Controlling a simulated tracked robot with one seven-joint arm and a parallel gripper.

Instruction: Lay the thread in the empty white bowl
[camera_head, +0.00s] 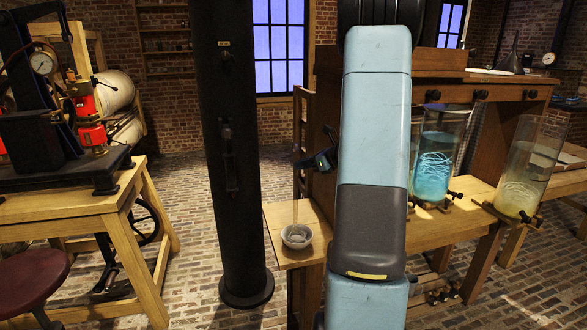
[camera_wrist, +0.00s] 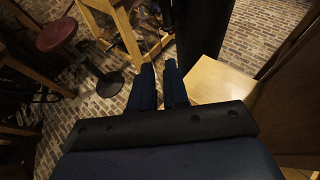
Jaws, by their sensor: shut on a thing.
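A small whitish bowl (camera_head: 297,241) stands on the left end of the wooden bench, near its edge. My gripper (camera_head: 301,164) is above the bowl, its fingers pointing left. It is shut on a thin pale thread (camera_head: 295,197), which hangs straight down toward the bowl. I cannot tell whether its lower end touches the inside of the bowl. In the wrist view my gripper's two dark fingers (camera_wrist: 163,82) show close together, with the thread and bowl not discernible there.
A glass jar of blue liquid (camera_head: 435,150) with pale strands and a second jar of pale liquid (camera_head: 522,170) stand further right on the bench (camera_head: 440,232). A black column (camera_head: 228,150) stands just left of the bowl. A stool (camera_head: 30,275) is at the lower left.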

